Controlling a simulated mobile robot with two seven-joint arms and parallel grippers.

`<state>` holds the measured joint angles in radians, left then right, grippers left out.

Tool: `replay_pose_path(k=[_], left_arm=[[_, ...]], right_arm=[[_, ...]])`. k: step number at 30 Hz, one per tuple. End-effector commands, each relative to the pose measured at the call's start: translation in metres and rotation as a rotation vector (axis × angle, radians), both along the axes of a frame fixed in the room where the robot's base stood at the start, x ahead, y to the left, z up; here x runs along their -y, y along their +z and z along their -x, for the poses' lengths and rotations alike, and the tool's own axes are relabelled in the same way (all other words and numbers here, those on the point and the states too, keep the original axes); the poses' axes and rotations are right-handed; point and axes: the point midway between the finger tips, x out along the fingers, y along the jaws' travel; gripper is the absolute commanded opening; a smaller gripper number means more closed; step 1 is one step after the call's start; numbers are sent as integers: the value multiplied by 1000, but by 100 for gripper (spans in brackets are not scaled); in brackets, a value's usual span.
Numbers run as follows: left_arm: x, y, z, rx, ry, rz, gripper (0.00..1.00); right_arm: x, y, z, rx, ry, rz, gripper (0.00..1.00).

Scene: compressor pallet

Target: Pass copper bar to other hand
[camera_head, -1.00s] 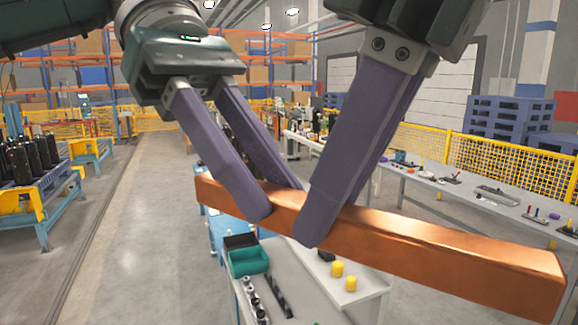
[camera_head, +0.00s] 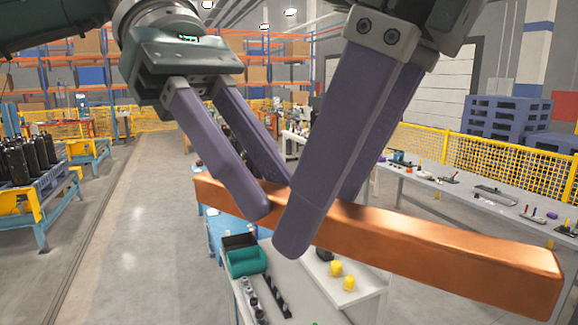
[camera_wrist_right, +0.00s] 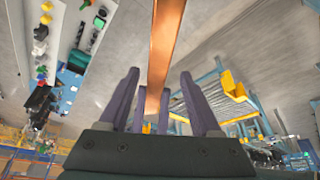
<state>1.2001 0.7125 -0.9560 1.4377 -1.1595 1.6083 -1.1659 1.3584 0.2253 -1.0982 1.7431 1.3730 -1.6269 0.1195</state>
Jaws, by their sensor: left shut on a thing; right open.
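The copper bar (camera_head: 440,248) is long and square-edged, held in the air and slanting down to the right in the head view. My left gripper (camera_head: 272,203) is shut on it near its left end. My right gripper (camera_head: 318,218) is open just right of the left one. Its near finger is in front of the bar and its other finger is partly hidden behind. In the right wrist view the bar (camera_wrist_right: 164,40) runs between the spread fingers of my right gripper (camera_wrist_right: 160,95), with a visible gap on each side.
Below the bar is a grey workbench (camera_head: 310,290) with a teal bin (camera_head: 246,262) and small yellow parts. A long table (camera_head: 480,212) with tools stands at the right, before a yellow fence.

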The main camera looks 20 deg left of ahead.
Motion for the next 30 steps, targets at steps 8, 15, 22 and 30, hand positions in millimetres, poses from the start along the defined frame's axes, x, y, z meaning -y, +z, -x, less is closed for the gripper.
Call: replay_pose_path(k=[8,15,22,30], left_arm=[[0,1,0,0,-1,2,0],[0,1,0,0,-1,2,0],[0,1,0,0,-1,2,0],[0,1,0,0,-1,2,0]], right_arm=[[16,43,4,4,0,-3,65],[24,63,5,-1,-11,-17,65],[10,34,-32,-19,-244,-265,65],[56,-35,-106,57,-808,-644,65]])
